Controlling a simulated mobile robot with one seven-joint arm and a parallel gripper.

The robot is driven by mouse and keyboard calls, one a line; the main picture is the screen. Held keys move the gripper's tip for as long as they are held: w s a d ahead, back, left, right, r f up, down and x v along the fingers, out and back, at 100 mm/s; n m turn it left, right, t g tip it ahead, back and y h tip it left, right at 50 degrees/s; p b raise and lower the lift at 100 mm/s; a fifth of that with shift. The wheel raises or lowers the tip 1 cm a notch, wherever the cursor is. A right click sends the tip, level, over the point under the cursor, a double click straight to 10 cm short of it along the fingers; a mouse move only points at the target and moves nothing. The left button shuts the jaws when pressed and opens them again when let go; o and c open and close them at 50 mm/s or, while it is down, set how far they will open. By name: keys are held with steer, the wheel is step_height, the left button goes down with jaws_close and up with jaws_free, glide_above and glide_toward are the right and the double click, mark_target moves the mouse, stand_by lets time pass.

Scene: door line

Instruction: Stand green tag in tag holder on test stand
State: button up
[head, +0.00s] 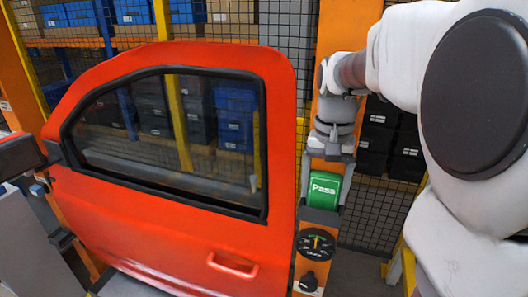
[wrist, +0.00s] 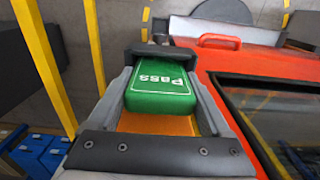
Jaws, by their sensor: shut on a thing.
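The green tag (head: 323,190), marked "Pass", is upright in front of the orange test stand (head: 306,268). My gripper (head: 325,178) reaches down from above and is shut on the tag, with a grey finger on each side. In the wrist view, the tag (wrist: 160,88) lies between the two fingers of my gripper (wrist: 163,82). The dark tag holder (head: 320,215) is directly below the tag in the head view. In the wrist view, the holder (wrist: 180,54) is at the tag's far end. I cannot tell whether the tag's lower edge is inside it.
A red car door (head: 180,210) with a dark-framed window stands close on the left of the stand. A round gauge (head: 317,244) and a black knob (head: 308,281) are on the stand below the holder. Mesh fencing and shelves with bins (head: 234,115) are behind.

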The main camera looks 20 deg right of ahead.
steer(key=o, duration=1.4)
steer(key=shift+f, duration=0.1)
step_height(320, 180, up, 11)
steer(key=shift+r+p, duration=0.2)
steer(key=shift+p, duration=0.2)
steer(key=shift+r, duration=0.3)
steer(key=shift+s+a+r, duration=0.1)
steer(key=shift+a, duration=0.05)
steer(key=s+a+f+n+t, duration=0.5)
steer(key=s+a+f, duration=0.5)
steer(key=s, duration=0.2)
steer(key=shift+a+f+n+t, duration=0.15)
steer(key=shift+f+n+t, duration=0.15)
steer(key=shift+n, duration=0.6)
